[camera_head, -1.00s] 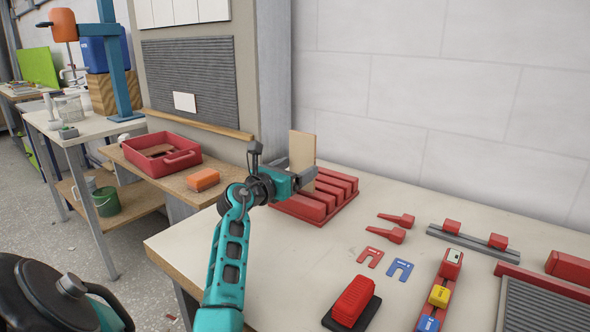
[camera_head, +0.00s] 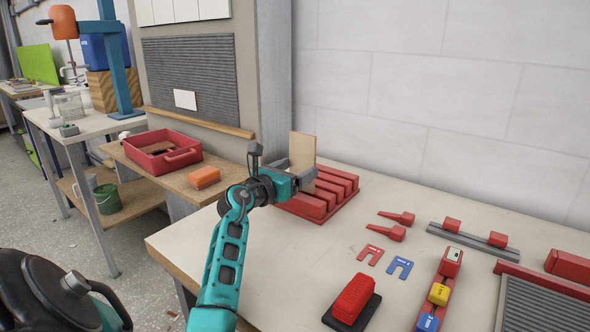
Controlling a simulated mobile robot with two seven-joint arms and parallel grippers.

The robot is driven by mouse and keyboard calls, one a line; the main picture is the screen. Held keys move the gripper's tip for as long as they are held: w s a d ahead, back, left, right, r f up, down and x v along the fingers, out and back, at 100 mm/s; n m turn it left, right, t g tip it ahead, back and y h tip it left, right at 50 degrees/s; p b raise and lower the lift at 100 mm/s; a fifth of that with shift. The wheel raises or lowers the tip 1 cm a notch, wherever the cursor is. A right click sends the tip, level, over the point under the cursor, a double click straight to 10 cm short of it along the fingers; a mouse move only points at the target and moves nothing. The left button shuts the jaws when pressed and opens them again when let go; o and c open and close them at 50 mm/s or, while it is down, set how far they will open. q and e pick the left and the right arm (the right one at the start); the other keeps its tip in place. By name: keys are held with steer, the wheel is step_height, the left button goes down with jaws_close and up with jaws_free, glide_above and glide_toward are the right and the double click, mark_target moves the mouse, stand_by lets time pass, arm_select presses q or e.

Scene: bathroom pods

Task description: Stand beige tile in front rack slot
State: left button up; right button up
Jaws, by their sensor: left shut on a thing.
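The beige tile (camera_head: 302,149) stands upright at the left end of the red rack (camera_head: 338,203). My left gripper (camera_head: 305,180) is shut on the tile from the near left side. The tile's lower edge is hidden behind the gripper and the rack, so I cannot tell whether it sits in a slot or just above it. The rack has several raised red bars with slots between them. My right gripper is not in view.
Red clamps (camera_head: 386,228), a red shim (camera_head: 370,255), a blue shim (camera_head: 399,267) and a red block on a black base (camera_head: 352,301) lie right of the rack. A red tray (camera_head: 163,152) and an orange sponge-like block (camera_head: 203,177) are on the lower shelf at left.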

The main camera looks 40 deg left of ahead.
arm_select(q)
steer(key=shift+f+b, duration=0.75)
steer(key=shift+f, duration=0.35)
stand_by(1.0)
